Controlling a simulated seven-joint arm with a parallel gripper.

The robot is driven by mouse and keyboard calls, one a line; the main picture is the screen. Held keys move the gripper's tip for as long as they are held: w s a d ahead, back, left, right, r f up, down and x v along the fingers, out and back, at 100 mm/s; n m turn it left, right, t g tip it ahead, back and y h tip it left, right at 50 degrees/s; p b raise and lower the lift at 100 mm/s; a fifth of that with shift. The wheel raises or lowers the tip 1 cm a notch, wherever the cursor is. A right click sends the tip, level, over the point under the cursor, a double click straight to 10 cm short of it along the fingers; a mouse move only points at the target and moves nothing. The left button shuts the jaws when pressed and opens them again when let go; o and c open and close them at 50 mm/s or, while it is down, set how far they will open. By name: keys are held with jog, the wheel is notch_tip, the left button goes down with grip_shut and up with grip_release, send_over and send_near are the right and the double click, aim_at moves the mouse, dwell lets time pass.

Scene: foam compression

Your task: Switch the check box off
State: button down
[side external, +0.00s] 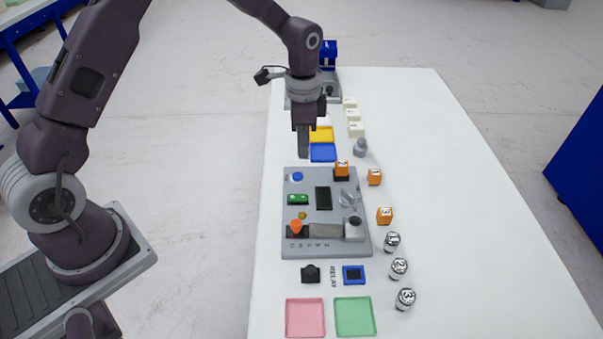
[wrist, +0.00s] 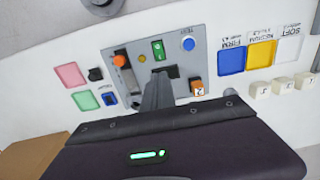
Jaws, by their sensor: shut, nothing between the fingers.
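The check box (side external: 335,245) is a flat grey panel lying on the white table. It carries a green rocker switch (side external: 298,199), a blue button (side external: 297,176), a dark window (side external: 323,198) and an orange lever knob (side external: 296,226). In the wrist view the green rocker (wrist: 158,50) and the blue button marked TEST (wrist: 188,44) show clearly. My gripper (side external: 303,156) is shut and empty, pointing down above the panel's far edge. In the wrist view its fingers (wrist: 161,80) hide part of the panel near the dark window. No contact with the switch is visible.
Orange blocks (side external: 385,215) and several numbered cylinders (side external: 399,268) stand right of the panel. Pink (side external: 305,318) and green (side external: 355,316) trays lie in front. Blue (side external: 322,152) and yellow (side external: 321,134) trays and white blocks (side external: 355,129) lie behind. The table's right side is clear.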

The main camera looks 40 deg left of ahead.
aim_at(302, 197)
jog(key=shift+f, duration=0.1)
notch_tip(302, 197, down, 14)
jog(key=shift+r, duration=0.1)
dwell(0.4)
jog(key=shift+f, duration=0.25)
jog(key=shift+s+a+r, duration=0.3)
jog(key=shift+s+a, duration=0.2)
